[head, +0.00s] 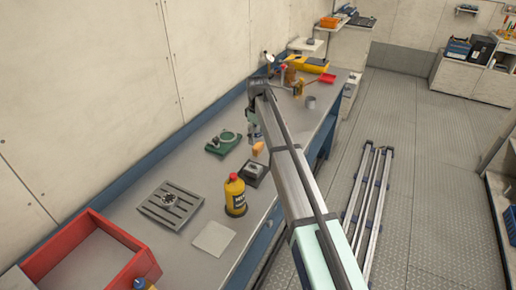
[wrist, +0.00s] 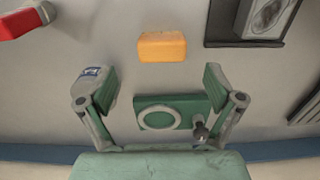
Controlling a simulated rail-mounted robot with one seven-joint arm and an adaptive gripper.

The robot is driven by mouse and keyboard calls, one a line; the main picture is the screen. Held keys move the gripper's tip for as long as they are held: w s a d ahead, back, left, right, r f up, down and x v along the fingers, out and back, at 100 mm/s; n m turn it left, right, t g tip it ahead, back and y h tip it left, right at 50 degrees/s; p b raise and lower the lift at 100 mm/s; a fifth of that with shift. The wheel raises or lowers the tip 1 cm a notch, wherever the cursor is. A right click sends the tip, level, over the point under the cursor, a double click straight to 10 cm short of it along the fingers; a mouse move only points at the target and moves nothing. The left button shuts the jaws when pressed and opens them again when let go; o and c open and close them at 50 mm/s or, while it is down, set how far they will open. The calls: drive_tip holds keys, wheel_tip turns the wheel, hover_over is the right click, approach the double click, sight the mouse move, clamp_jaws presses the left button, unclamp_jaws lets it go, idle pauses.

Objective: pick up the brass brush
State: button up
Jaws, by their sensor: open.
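I cannot pick out bristles or a brush shape with certainty. A plain orange block (wrist: 162,47) lies on the grey bench ahead of my fingertips in the wrist view; it may be the brass brush, but I cannot tell. It also shows in the head view (head: 258,148), just left of my arm. My gripper (wrist: 158,84) is open and empty, its two green-padded fingers spread wide. A green base with a pale ring (wrist: 181,104) shows between the fingers, below the block in the picture. In the head view my gripper is largely hidden by my arm.
A small blue-labelled container (wrist: 88,73) shows beside the left finger. A dark tray (head: 255,174), yellow bottle (head: 235,198), slotted grey plate (head: 158,214) and red bin (head: 44,262) stand nearer. Several tools crowd the far end. A wall borders the bench's left side.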

sight(258, 145)
drive_tip(key=shift+s+d+f+p, duration=0.15)
drive_tip(key=shift+f+p, duration=0.35)
drive_tip(key=shift+f, duration=0.8)
drive_tip(key=shift+s+f+p, duration=0.1)
drive_tip(key=shift+f+p, duration=0.4)
drive_tip(key=shift+f, duration=0.8)
drive_tip(key=c, duration=1.3)
